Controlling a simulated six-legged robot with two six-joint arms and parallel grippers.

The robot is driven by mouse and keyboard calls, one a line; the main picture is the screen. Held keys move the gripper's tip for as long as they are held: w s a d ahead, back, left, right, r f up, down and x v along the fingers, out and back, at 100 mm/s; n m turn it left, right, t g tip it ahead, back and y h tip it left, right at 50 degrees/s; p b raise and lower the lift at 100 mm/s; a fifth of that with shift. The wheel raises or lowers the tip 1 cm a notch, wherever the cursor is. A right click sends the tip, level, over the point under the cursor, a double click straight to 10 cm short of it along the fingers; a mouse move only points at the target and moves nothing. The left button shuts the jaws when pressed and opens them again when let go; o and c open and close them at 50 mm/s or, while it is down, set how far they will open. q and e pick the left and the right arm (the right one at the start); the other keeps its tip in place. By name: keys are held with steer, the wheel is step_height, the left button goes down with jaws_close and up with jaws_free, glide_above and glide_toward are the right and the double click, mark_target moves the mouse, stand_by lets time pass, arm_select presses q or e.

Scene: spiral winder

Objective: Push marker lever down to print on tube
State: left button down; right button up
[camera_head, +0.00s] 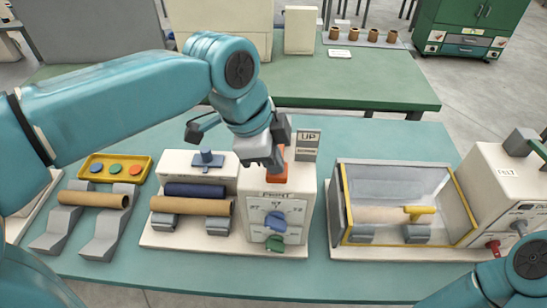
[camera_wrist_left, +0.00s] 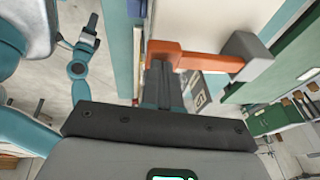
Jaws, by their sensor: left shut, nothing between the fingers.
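The marker lever shows orange in the head view (camera_head: 278,175), at the top of the white marker machine (camera_head: 307,192). In the left wrist view the lever (camera_wrist_left: 208,60) has an orange bar with a grey block at one end. My left gripper (camera_head: 272,160) is over the lever and hides part of it. Its fingers (camera_wrist_left: 162,75) are shut and empty, close to the orange bar; I cannot tell if they touch it. A brown tube (camera_head: 190,206) lies across grey supports left of the machine's dial panel.
Another brown tube (camera_head: 95,199) rests on grey ramps at left, near a yellow tray (camera_head: 150,163). A glass-walled box (camera_head: 345,190) and a second white machine (camera_head: 500,215) stand at right.

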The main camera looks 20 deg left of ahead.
arm_select(q)
steer(key=shift+s+f+b, duration=0.15)
steer(key=shift+f+b, duration=0.15)
steer(key=shift+f, duration=0.55)
steer(key=shift+s, duration=0.1)
arm_select(e)
steer(key=shift+f, duration=0.75)
